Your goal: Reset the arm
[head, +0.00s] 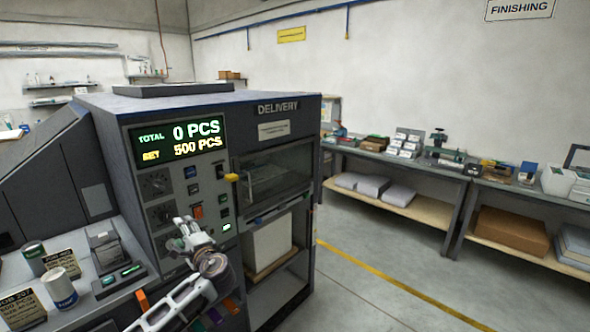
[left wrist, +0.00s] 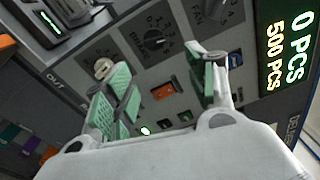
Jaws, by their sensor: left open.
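My left arm (head: 180,300) comes in from the bottom left in the head view. Its gripper (head: 188,232) is in front of the dark machine's control panel (head: 155,215). In the left wrist view the gripper (left wrist: 165,95) has its two green-padded fingers wide apart with nothing between them. Behind the fingers are an orange switch (left wrist: 163,91), a blue switch (left wrist: 235,58) and a round dial (left wrist: 155,42). I cannot tell whether a finger touches the panel. The lit display (head: 180,140) reads TOTAL 0 PCS, SET 500 PCS. My right gripper is not in view.
A side shelf (head: 120,300) at lower left holds ink cans (head: 60,288), job cards (head: 22,303) and a small device (head: 108,250). A yellow knob (head: 231,177) juts out beside the delivery window (head: 275,175). The floor (head: 370,290) right of the machine is clear; benches (head: 450,190) line the wall.

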